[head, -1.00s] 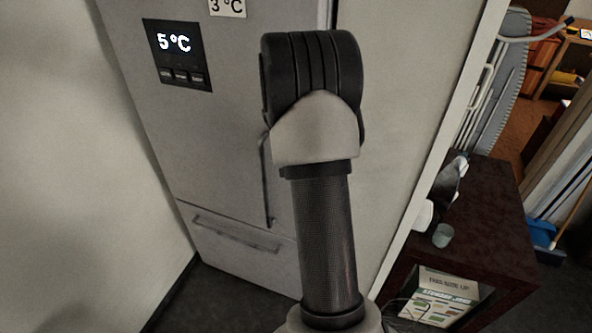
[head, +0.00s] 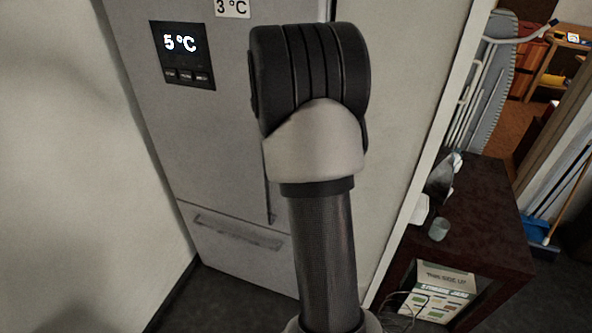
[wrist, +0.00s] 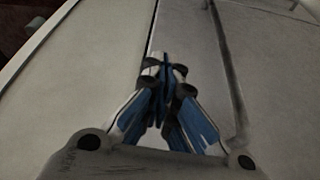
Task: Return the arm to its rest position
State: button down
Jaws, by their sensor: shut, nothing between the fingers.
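My gripper (wrist: 165,70) shows in the wrist view with its blue-lined fingers drawn together and nothing between them. It is in front of a light grey surface with a dark vertical seam, which looks like the fridge front and the pale panel beside it. In the head view my arm stands upright in the middle, in front of the fridge (head: 235,150), and the gripper itself is not visible there. The arm hides part of the fridge's right side and its long handle.
A dark table (head: 485,210) stands at the right with a small cup (head: 439,230) on it and a box (head: 437,292) below. An ironing board (head: 492,85) leans behind it. A bare wall (head: 60,150) is at the left. Dark floor shows before the fridge.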

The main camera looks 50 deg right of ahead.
jog(key=s+a+r+n+t+y+b, duration=0.1)
jog(key=a+r+n+b, duration=0.3)
jog(key=a, duration=0.6)
jog(key=s+a+r+n+t+p, duration=0.1)
jog(key=s+a+r+n, duration=0.1)
jog(key=a+r, duration=0.5)
jog(key=s+a+f+n+y+b, duration=0.1)
jog(key=s+a+f+n+b, duration=0.1)
jog(key=s+a+n, duration=0.2)
jog(key=s+a+f+n+t+y+b, duration=0.1)
jog(key=s+a+f+n+y+b, duration=0.1)
jog(key=s+a+n, duration=0.3)
jog(key=s+a+f, duration=0.1)
jog(key=s+a, duration=0.3)
jog(key=a, duration=0.7)
jog(key=shift+s+a+f+t, duration=0.3)
jog(key=shift+s+a+f, duration=0.05)
jog(key=shift+s+a, duration=0.05)
